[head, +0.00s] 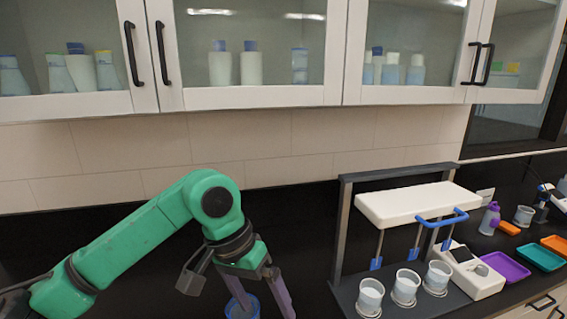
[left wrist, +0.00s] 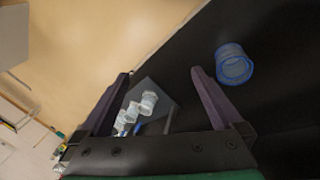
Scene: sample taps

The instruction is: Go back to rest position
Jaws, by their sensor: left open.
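My left gripper (head: 268,305) hangs over the dark counter with its two purple-grey fingers spread apart and pointing down. It is open, with nothing between the fingers; it also shows in the left wrist view (left wrist: 160,76). A clear cup with a blue rim (head: 236,311) stands on the counter by the fingers, partly hidden behind one of them in the head view. In the left wrist view the blue-rimmed cup (left wrist: 235,66) is beyond the right finger, outside the jaws and apart from them. My right gripper is in neither view.
A tap stand (head: 415,203) with three taps has several pale cups (head: 405,287) on its base. Purple (head: 505,267), teal (head: 541,257) and orange trays lie at the right. Glass-fronted cabinets (head: 260,97) hang above. The counter between gripper and stand is bare.

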